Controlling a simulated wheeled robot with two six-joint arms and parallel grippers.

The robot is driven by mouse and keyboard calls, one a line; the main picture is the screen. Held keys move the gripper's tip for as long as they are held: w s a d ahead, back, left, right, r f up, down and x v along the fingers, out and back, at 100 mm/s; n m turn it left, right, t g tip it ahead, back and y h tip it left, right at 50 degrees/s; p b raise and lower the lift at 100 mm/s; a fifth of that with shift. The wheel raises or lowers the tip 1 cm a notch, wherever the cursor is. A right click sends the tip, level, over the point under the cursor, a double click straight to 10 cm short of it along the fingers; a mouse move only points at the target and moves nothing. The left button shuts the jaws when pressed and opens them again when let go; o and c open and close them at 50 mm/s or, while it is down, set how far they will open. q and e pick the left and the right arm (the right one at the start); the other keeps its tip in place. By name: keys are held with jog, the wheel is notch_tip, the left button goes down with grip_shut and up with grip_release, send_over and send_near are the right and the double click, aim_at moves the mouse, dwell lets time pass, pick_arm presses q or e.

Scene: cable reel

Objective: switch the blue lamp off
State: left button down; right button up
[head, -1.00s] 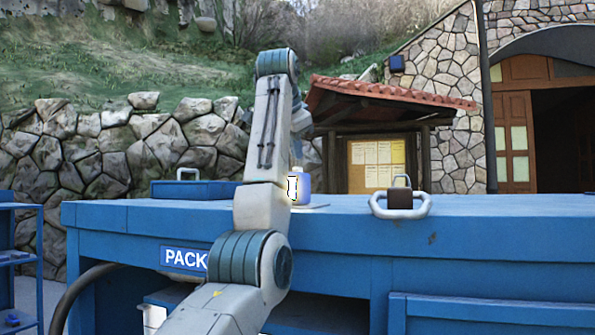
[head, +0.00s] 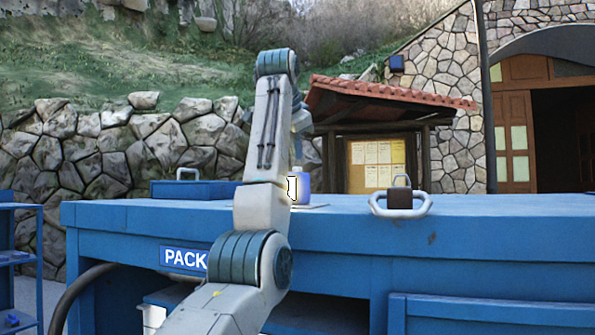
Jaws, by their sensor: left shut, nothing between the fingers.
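The blue lamp (head: 304,186) appears to be the small blue-violet thing on the blue workbench (head: 450,229), just right of my left arm. My left gripper (head: 298,150) is mostly hidden there, pointing down above the lamp. It is shut and empty. I cannot tell whether it touches the lamp. My right gripper is out of view.
A brown block with a pale ring handle (head: 405,200) sits on the bench to the right. A blue case (head: 190,190) with a grey handle is on the left. A blue shelf rack (head: 20,260) stands at the far left.

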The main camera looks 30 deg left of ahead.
pick_arm(q)
jog(key=shift+f, duration=0.15)
jog(key=shift+f+b, duration=0.3)
jog(key=shift+b, duration=0.15)
jog(key=shift+f+b, duration=0.55)
dwell(0.6)
jog(key=shift+r, duration=0.15)
jog(key=shift+r+p, duration=0.85)
jog(key=shift+p, duration=0.1)
notch_tip(320, 180, up, 6)
jog(key=p, duration=0.4)
